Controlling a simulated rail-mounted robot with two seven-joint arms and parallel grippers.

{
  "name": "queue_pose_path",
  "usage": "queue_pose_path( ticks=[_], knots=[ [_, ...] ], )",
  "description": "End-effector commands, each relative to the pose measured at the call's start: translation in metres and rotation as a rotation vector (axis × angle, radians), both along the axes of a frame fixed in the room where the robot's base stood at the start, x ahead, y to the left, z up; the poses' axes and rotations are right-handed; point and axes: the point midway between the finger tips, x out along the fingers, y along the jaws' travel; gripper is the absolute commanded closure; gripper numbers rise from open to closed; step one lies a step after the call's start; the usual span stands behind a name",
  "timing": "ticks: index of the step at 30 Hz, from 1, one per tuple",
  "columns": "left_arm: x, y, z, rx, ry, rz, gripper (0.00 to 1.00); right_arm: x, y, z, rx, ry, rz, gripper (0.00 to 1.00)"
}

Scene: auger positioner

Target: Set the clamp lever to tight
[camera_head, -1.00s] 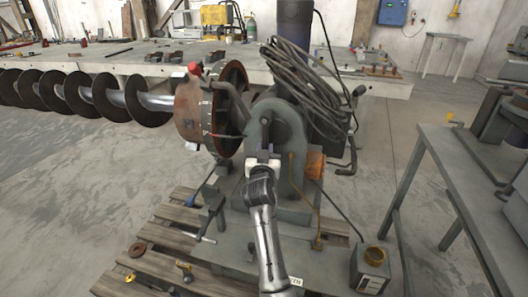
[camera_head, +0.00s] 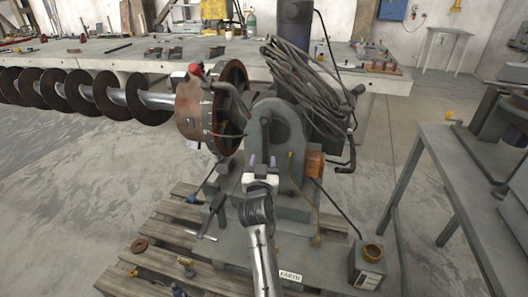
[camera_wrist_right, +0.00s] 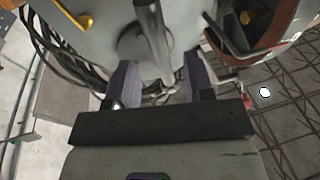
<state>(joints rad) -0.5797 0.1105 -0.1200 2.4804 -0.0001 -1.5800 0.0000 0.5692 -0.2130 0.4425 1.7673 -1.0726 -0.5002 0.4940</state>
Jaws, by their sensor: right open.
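A grey bar, which looks like the clamp lever (camera_head: 265,134), points downward on the front of the grey positioner housing (camera_head: 287,122). In the right wrist view the lever (camera_wrist_right: 152,35) is a plain round bar beside a round hub (camera_wrist_right: 132,45), and its lower end reaches toward the space between my fingers. My right gripper (camera_head: 262,163) is open just below the lever, with its fingers pointing at the housing. The wrist view shows both purple-grey fingers (camera_wrist_right: 160,82) apart with nothing gripped. Whether the lever touches a finger, I cannot tell. My left gripper is not in view.
A rusty chuck (camera_head: 196,115) holds the long auger (camera_head: 120,95) at left. A red-knobbed handle (camera_head: 195,70) stands at the chuck. Black cables (camera_head: 308,85) hang over the housing. A T-handled screw (camera_head: 208,222) is at lower left, and a grey bench (camera_head: 450,165) stands at right.

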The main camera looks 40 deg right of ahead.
Motion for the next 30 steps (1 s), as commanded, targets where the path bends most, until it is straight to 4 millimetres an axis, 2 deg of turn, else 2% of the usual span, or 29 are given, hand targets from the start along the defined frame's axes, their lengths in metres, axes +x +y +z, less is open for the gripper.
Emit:
queue_pose_path(
  ticks=[3,9,27,30],
  knots=[
    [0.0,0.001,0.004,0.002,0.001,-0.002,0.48,-0.007,0.009,-0.001,0.002,-0.001,0.001,0.52],
    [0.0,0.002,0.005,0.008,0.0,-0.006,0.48,-0.012,0.014,-0.003,0.0,-0.001,0.0,0.52],
    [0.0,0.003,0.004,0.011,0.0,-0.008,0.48,-0.012,0.014,-0.003,-0.013,0.013,-0.003,0.52],
    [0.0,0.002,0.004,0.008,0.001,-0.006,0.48,-0.015,0.009,-0.014,-0.002,0.106,-0.043,0.52]
  ],
)
